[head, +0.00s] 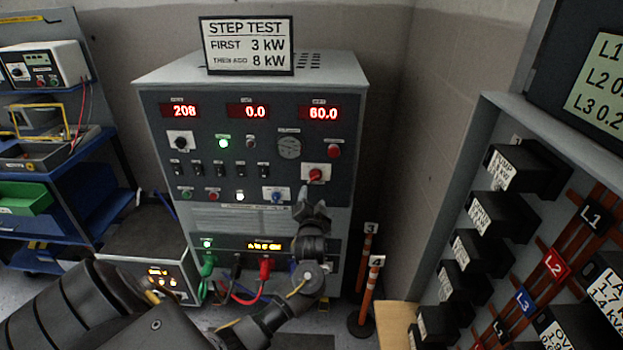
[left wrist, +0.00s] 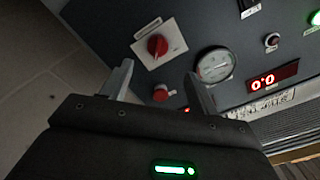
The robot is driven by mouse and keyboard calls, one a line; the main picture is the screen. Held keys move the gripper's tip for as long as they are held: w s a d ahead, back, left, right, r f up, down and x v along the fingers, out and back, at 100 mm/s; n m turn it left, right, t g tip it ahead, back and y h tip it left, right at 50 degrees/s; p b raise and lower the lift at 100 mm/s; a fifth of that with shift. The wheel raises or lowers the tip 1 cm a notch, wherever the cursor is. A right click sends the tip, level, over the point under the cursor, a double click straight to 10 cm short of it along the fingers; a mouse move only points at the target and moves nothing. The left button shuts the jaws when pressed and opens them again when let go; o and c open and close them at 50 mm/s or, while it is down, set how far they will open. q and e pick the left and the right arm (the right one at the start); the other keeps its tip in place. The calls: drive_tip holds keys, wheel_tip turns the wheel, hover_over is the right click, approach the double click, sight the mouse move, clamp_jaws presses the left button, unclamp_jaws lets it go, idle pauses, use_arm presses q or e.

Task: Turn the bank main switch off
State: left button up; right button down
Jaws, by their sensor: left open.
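The load bank (head: 250,125) is a grey cabinet with a dark front panel. A red rotary knob (head: 315,175) on a white plate sits at the panel's lower right, and I take it for the main switch. It also shows in the left wrist view (left wrist: 157,45), just past the fingertips. My left gripper (head: 303,196) is in front of the panel just below the knob, open and empty. In the left wrist view its fingers (left wrist: 158,70) stand apart, with the knob beyond the gap. I see no contact. My right gripper is out of view.
A red button (head: 334,151) and a round gauge (head: 289,147) sit close to the knob. The displays (head: 247,111) are lit. Cables (head: 250,298) hang at the bank's base. Orange posts (head: 367,260) stand to its right. A breaker rack (head: 490,220) fills the right side.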

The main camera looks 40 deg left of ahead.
sight(315, 179)
use_arm(q)
drive_tip(key=x, duration=0.9)
drive_tip(key=shift+w+a+r+p, duration=0.1)
drive_tip(key=shift+w+p, duration=0.2)
drive_tip(key=shift+p, duration=0.05)
drive_tip(key=shift+w+a+f, duration=0.2)
drive_tip(key=shift+w+a, duration=0.2)
drive_tip(key=shift+d+r, duration=0.1)
drive_tip(key=shift+d, duration=0.05)
drive_tip(key=c, duration=1)
drive_tip(key=shift+o, duration=0.2)
